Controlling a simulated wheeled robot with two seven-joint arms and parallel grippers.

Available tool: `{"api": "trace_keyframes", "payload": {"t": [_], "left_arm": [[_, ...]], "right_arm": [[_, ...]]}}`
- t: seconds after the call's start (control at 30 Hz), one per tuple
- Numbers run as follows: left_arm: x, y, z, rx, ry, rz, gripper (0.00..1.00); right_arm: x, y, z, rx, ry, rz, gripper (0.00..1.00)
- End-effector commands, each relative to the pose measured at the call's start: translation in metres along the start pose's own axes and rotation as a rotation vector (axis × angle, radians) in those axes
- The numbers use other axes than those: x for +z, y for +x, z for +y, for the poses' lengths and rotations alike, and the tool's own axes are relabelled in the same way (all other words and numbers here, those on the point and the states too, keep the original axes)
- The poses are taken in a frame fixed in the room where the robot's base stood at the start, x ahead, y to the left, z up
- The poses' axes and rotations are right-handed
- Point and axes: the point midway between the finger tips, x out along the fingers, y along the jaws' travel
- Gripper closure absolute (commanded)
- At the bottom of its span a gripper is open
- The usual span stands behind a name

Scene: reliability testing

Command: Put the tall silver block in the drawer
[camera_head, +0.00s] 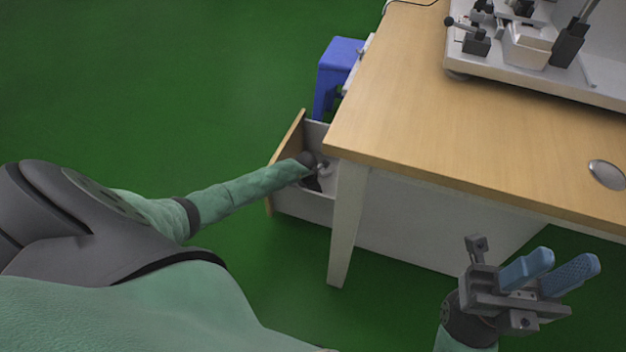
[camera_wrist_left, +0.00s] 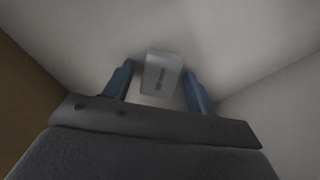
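The drawer (camera_head: 302,203) under the table is pulled open, with a wooden front and light grey walls. My left arm reaches down into it, and the left gripper is mostly hidden there in the head view. In the left wrist view, the silver block (camera_wrist_left: 162,72), pale grey with a dark mark on its face, is inside the drawer against a light surface. My left gripper (camera_wrist_left: 159,72) has its blue fingers on either side of the block, with small gaps showing. My right gripper (camera_head: 571,262) is empty, its blue fingers apart, in front of the table.
The wooden table (camera_head: 430,110) stands over the drawer, its leg (camera_head: 347,225) close to my left arm. A metal device (camera_head: 525,45) sits at the table's back right. The green floor at left is clear.

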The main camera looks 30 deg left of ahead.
Motion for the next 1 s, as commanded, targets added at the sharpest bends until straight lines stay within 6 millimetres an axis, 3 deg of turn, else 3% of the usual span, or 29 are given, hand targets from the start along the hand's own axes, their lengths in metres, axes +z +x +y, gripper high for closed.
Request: {"api": "trace_keyframes", "payload": {"t": [0.27, 0.43, 1.0], "left_arm": [[0.000, -0.001, 0.000, 0.000, 0.000, 0.000, 0.42], [0.001, -0.013, 0.001, 0.001, 0.001, 0.000, 0.42], [0.000, -0.109, 0.001, 0.002, 0.002, 0.000, 0.42]], "right_arm": [[0.000, 0.000, 0.000, 0.002, 0.000, -0.003, 0.69], [0.000, 0.004, 0.000, -0.002, -0.008, -0.004, 0.69], [-0.006, 0.013, 0.006, -0.029, -0.069, -0.029, 0.69]]}}
